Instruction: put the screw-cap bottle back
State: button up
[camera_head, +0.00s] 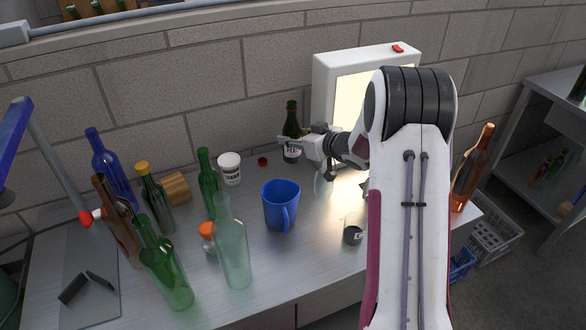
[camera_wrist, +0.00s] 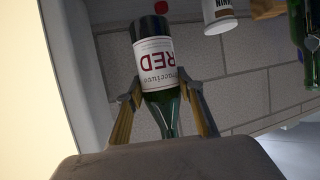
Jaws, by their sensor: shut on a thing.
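A dark green bottle (camera_head: 291,118) with a white label reading RED stands upright at the back of the bench, left of the light panel. My gripper (camera_head: 296,146) reaches it from the right and is shut on it. In the wrist view the bottle (camera_wrist: 155,60) appears upside down, with my gripper (camera_wrist: 158,95) closed on both sides near its shoulder. Its top is hidden there by my gripper body; in the head view it looks dark, and I cannot tell the closure type. I cannot tell whether its base touches the bench.
A red cap (camera_head: 262,161) and a white tub (camera_head: 229,168) are left of the bottle. A blue mug (camera_head: 281,205) stands in front. Several bottles crowd the bench's left side. The lit panel (camera_head: 345,85) stands close behind my arm. An amber bottle (camera_head: 472,170) is far right.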

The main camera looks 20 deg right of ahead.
aim_at(294, 160)
jog(key=shift+f, duration=2.6)
jog(key=shift+f, duration=0.1)
jog(key=shift+f, duration=1.8)
jog(key=shift+f, duration=0.15)
jog(key=o, duration=1.4)
jog(key=shift+o, duration=0.2)
jog(key=shift+s+d+r, duration=0.1)
jog(key=shift+s+r, duration=0.1)
jog(key=shift+r, duration=0.05)
jog(key=v, duration=1.1)
jog(key=shift+s, duration=0.3)
